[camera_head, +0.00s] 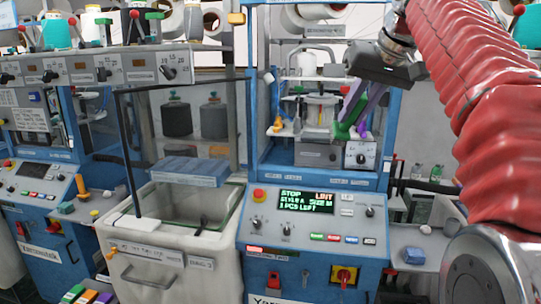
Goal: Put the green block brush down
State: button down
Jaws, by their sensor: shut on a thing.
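My gripper (356,118) hangs from the arm at the upper right, in front of the blue knitting machine's window. It is shut on a green thing (345,124), which appears to be the green block brush, held tilted above the control panel. The brush's bristles cannot be made out.
Green, orange and purple blocks (88,297) lie at the lower left. A cream bin (150,245) stands left of the machine's control panel (318,215). A grey side shelf (418,240) with small items is at the right. My red-sleeved arm covers the upper right.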

aim_at(339, 135)
jog(key=shift+w+a+f, duration=0.1)
jog(key=shift+w+f, duration=0.15)
jog(key=shift+w, duration=0.4)
jog(key=shift+n+y, duration=0.4)
jog(key=shift+n, duration=0.3)
jog(key=x, duration=0.2)
jog(key=d+x, duration=0.1)
jog(key=x, duration=0.2)
jog(key=w+x, duration=0.1)
jog(key=x, duration=0.2)
jog(key=shift+w+d, duration=0.1)
jog(key=shift+d, duration=0.1)
jog(key=w+f, duration=0.4)
jog(key=f, duration=0.9)
jog(key=s+f, duration=0.3)
jog(key=f, duration=1)
jog(key=s+f, duration=0.4)
jog(key=f, duration=0.8)
jog(key=shift+s+a+f+m, duration=0.2)
jog(key=shift+a+f+m, duration=0.15)
jog(key=shift+a+m, duration=0.1)
